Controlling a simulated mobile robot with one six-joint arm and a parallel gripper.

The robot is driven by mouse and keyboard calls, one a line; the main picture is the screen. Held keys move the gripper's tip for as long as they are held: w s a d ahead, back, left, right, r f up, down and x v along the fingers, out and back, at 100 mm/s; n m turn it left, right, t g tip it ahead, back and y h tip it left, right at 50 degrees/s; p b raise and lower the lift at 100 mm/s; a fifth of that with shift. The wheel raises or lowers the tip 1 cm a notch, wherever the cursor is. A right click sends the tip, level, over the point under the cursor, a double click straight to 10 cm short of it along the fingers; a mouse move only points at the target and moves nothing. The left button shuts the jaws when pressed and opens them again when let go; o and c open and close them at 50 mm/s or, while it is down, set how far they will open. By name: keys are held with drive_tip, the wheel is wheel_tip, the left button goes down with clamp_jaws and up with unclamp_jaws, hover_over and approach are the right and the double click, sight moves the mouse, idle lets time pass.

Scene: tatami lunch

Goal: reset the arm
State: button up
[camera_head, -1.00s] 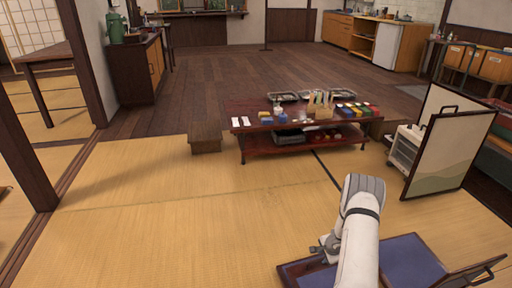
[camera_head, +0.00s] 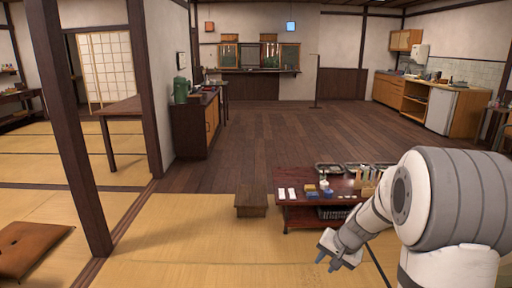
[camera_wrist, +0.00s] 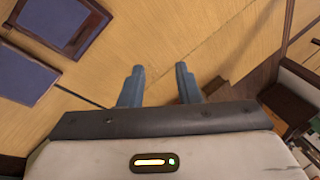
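My gripper (camera_wrist: 158,88) shows in the wrist view with its two blue-grey fingers apart and nothing between them. It hangs over the tatami floor. In the head view my gripper (camera_head: 335,258) is at the lower middle, at the end of my white arm, in front of the low red-brown table (camera_head: 300,216). The large white and grey arm link covers the right part of that view and hides part of the table.
Blue panels (camera_wrist: 64,22) lie on the tatami in the wrist view. A wooden stool (camera_head: 251,203) stands left of the low table. A dark post (camera_head: 70,140) and a brown cushion (camera_head: 30,247) are at the left. The tatami left of my gripper is clear.

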drive_tip(key=s+a+r+n+h+p, duration=0.1)
drive_tip(key=s+r+p, duration=0.5)
drive_tip(key=s+r, duration=0.6)
drive_tip(key=s+a+r+n+g+h+p, duration=0.1)
drive_tip(key=s+a+r+n+p, duration=0.3)
drive_tip(key=s+r+p, duration=0.3)
drive_tip(key=s+r+n, duration=0.1)
drive_tip(key=s+r, duration=0.4)
drive_tip(key=shift+s+r+h, duration=0.15)
drive_tip(key=shift+r+h, duration=0.25)
drive_tip(key=shift+s, duration=0.1)
